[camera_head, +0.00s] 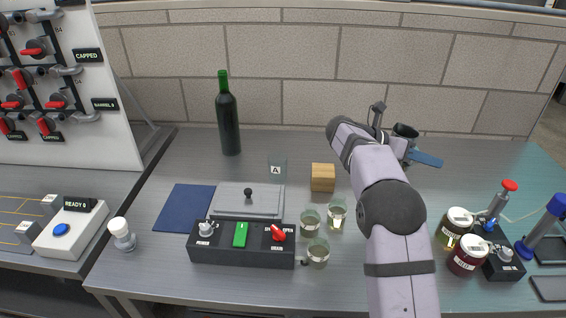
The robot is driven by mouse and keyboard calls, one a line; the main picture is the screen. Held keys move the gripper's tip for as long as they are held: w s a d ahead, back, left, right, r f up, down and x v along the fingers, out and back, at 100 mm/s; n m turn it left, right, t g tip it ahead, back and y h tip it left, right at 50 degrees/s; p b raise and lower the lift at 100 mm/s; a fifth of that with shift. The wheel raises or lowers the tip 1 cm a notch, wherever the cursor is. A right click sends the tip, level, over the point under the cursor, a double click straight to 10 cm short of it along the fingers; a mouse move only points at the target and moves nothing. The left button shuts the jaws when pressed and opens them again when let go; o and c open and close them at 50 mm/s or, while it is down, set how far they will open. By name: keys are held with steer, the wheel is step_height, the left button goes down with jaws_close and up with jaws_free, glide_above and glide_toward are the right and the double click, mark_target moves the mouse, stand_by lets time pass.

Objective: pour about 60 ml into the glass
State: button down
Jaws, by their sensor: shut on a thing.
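A clear glass marked A (277,168) stands on the bench behind the grey lidded box. My gripper (402,146) is at the back right of the bench, partly hidden by my own arm. It is shut on a dark, round-topped thing (405,130), which I cannot clearly identify. Whether this thing is tilted or holds liquid is too small to tell. A dark green bottle (229,122) stands upright at the back, left of the glass. Several small glass vessels, one of them a jar (337,214), stand in front of a wooden block.
The wooden block (323,178) sits between glass and arm. A black switch box (240,256) and the grey lidded box (232,200) fill the front left, beside a blue mat (183,208). Jars (468,256) and pump-like tools crowd the right. The back middle is clear.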

steer(key=w+a+r+n+t+y+b, duration=0.25)
steer(key=w+r+n+t, duration=0.25)
steer(key=w+n+t, duration=0.25)
steer(key=w+a+f+n+t+y, duration=0.2)
steer(key=w+a+f+n+y, duration=0.1)
steer(key=a, duration=0.4)
steer(key=w+a+f+n+t+y, duration=0.3)
steer(key=w+a+f+n+y, duration=0.1)
steer(key=a, duration=0.4)
steer(key=shift+a+f+n+y+b, duration=0.15)
steer(key=shift+f+n+y+b, duration=0.25)
steer(key=shift+f+y, duration=0.5)
steer(key=shift+r+t, duration=0.25)
